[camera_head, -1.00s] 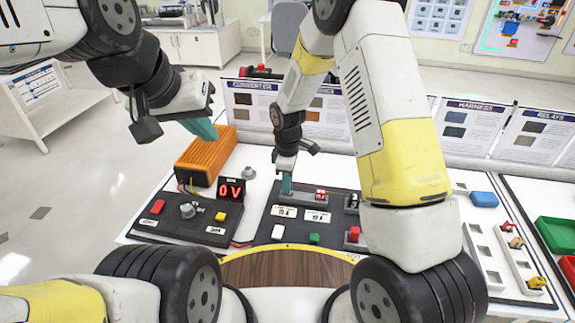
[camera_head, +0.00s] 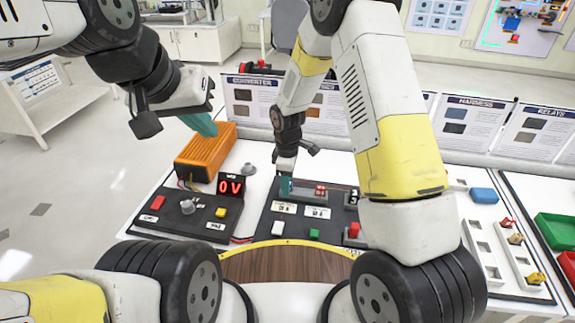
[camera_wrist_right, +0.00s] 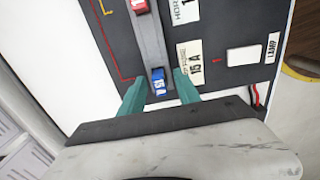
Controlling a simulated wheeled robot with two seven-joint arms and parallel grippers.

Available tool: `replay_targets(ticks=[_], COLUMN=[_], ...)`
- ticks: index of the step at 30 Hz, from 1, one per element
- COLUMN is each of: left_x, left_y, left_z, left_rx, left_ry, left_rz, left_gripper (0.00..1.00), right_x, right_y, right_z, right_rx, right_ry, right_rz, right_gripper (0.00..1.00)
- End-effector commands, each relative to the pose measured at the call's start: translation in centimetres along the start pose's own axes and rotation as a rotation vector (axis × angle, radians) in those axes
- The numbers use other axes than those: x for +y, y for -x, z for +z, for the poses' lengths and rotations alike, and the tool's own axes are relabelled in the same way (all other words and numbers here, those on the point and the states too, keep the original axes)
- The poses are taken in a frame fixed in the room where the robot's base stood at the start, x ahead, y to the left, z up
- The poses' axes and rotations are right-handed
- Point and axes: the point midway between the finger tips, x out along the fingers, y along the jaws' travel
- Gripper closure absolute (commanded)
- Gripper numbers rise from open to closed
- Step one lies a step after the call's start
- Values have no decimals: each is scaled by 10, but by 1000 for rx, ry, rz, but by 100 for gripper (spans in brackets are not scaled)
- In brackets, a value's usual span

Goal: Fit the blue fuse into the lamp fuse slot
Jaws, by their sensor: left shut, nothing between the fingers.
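The blue fuse (camera_wrist_right: 158,80), with its rating printed on top, sits in one end of the grey fuse holder (camera_wrist_right: 150,40) in the right wrist view. How deep it sits I cannot tell. A label reading 15 A (camera_wrist_right: 190,63) lies beside it. My right gripper (camera_wrist_right: 160,82) is open, its teal fingers on either side of the fuse with visible gaps. In the head view my right gripper (camera_head: 286,186) is low at the left end of the holder, hiding the fuse. My left gripper (camera_head: 203,124) is shut and empty, above the orange converter.
A red fuse (camera_head: 320,190) is in the same holder. The orange converter (camera_head: 205,150) and a display reading 0 V (camera_head: 231,187) stand to the left. A white lamp block (camera_wrist_right: 243,54) is on the panel. A blue block (camera_head: 484,195) and a green bin (camera_head: 556,232) lie right.

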Motion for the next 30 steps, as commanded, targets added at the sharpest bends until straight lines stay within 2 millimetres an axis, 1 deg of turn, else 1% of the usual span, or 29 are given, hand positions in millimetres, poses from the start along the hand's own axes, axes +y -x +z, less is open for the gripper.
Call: replay_targets(ticks=[4, 7, 15, 19, 23, 30], left_x=[0, 0, 0, 0, 0, 0], left_y=[0, 0, 0, 0, 0, 0], left_z=[0, 0, 0, 0, 0, 0], left_rx=[0, 0, 0, 0, 0, 0], left_ry=[0, 0, 0, 0, 0, 0], left_rz=[0, 0, 0, 0, 0, 0], left_gripper=[100, 100, 100, 100, 100, 100], right_x=[0, 1, 1, 1, 0, 0], right_y=[1, 9, 54, 70, 77, 78], right_z=[0, 0, 0, 0, 0, 0], right_rx=[0, 1, 2, 2, 0, 0], right_ry=[0, 0, -1, 0, 0, 0], right_rz=[0, 2, 3, 2, 0, -1], right_gripper=[61, 61, 61, 61, 61, 61])
